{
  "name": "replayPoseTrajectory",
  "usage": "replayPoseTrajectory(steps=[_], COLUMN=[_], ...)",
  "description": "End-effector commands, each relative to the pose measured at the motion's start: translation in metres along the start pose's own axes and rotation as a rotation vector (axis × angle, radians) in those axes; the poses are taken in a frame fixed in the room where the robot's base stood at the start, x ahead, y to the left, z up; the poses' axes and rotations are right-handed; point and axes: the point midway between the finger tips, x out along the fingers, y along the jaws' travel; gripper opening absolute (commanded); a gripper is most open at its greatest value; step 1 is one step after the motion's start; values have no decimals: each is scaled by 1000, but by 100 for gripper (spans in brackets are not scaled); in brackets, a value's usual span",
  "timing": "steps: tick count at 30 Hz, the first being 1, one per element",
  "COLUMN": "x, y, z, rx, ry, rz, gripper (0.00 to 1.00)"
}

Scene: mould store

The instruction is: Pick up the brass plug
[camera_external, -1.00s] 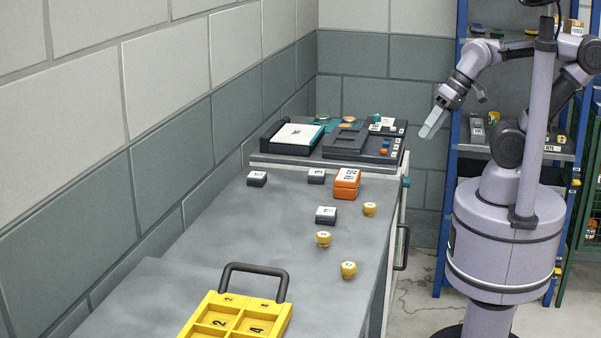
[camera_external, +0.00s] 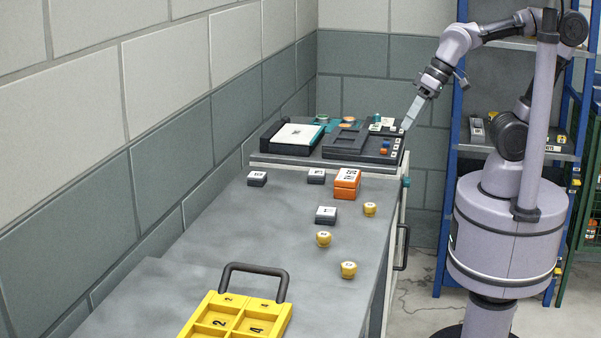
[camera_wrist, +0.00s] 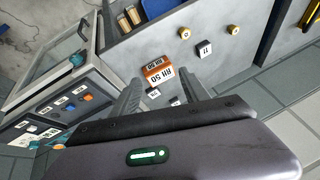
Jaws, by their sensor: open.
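Three small yellow brass-coloured round plugs with pale tops stand apart on the grey bench in the external view: one nearest the orange block (camera_external: 370,209), one in the middle (camera_external: 323,239) and one closest to the camera (camera_external: 348,270). Their labels are too small to read. The wrist view shows two of them, one on the left (camera_wrist: 184,33) and one on the right (camera_wrist: 233,29). My gripper (camera_external: 406,126) is above the right end of the dark station at the back, well away from these plugs. In the wrist view my gripper (camera_wrist: 160,88) is open and empty.
An orange labelled block (camera_external: 346,184) and dark blocks (camera_external: 326,215), (camera_external: 257,179), (camera_external: 316,176) share the bench. A yellow compartment tray (camera_external: 237,316) with a black handle stands in front. The dark station (camera_external: 345,143) is at the back. The bench's middle is mostly clear.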

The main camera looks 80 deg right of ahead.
Motion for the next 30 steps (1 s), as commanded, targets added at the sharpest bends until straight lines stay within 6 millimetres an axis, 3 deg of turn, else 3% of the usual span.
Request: replayPoseTrajectory(steps=[1, 4, 7, 10, 13, 24, 30], x=[-2, 28, 64, 91, 109, 213, 233], y=[-40, -123, -200, -248, -266, -264, -265], z=[-27, -54, -49, -32, -20, -6, -4], rx=[-109, -329, -514, -633, -681, -683, -682], ry=[-41, -80, -100, -107, -109, -110, -109], rz=[3, 3, -9, -21, -27, -27, -27], gripper=[53, 53, 53, 53, 53, 53, 53])
